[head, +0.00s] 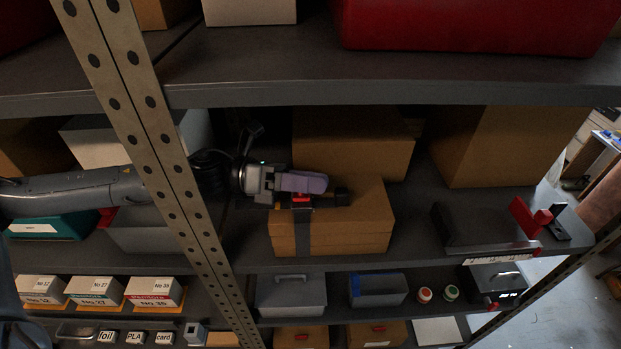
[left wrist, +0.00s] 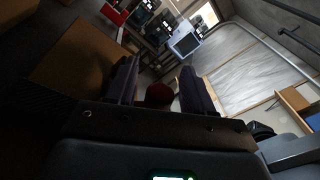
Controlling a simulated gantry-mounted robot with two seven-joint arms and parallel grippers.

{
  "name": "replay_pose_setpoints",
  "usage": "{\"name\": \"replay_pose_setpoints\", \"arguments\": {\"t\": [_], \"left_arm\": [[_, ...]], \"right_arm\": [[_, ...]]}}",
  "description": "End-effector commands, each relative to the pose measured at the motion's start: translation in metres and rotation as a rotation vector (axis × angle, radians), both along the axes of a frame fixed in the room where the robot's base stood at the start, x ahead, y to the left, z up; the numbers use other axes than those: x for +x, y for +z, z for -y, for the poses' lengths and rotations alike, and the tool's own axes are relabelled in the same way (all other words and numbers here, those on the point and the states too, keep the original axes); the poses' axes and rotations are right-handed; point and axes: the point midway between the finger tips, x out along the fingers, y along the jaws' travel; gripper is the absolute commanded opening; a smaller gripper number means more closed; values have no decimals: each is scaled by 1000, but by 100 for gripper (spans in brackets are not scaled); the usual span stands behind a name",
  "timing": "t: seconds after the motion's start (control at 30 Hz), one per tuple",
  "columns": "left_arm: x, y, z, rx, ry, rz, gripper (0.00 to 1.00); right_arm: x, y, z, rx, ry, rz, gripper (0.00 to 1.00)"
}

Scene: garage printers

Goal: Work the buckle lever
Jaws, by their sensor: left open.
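A cardboard box (head: 350,228) sits on the middle shelf with a dark strap (head: 303,238) down its front. A small red buckle part (head: 301,198) shows at the top of the strap, partly hidden by my left gripper (head: 318,185). A small black piece (head: 342,197) shows just to its right. In the left wrist view my left gripper (left wrist: 160,82) is open, with a dark red piece (left wrist: 158,95) between its fingers, probably the lever. I cannot tell whether the fingers touch it. My right gripper is in neither view.
A slotted metal post (head: 172,165) stands in front of my left arm. Larger boxes (head: 355,150) stand behind, and the upper shelf (head: 400,93) hangs above. A dark item with a red clamp (head: 530,217) lies right.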

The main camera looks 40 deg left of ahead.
Motion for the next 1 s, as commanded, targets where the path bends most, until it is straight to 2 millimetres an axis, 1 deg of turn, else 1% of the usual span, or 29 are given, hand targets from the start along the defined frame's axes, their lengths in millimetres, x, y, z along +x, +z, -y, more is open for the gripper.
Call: {"name": "replay_pose_setpoints", "arguments": {"t": [0.17,0.27,0.5,1.0], "left_arm": [[0,0,0,0,0,0,52],[0,0,0,0,0,0,38],[0,0,0,0,0,0,1],[1,1,-1,-10,2,-7,0]], "right_arm": [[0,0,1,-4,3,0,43],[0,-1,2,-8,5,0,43],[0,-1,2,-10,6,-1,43],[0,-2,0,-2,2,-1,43]]}}
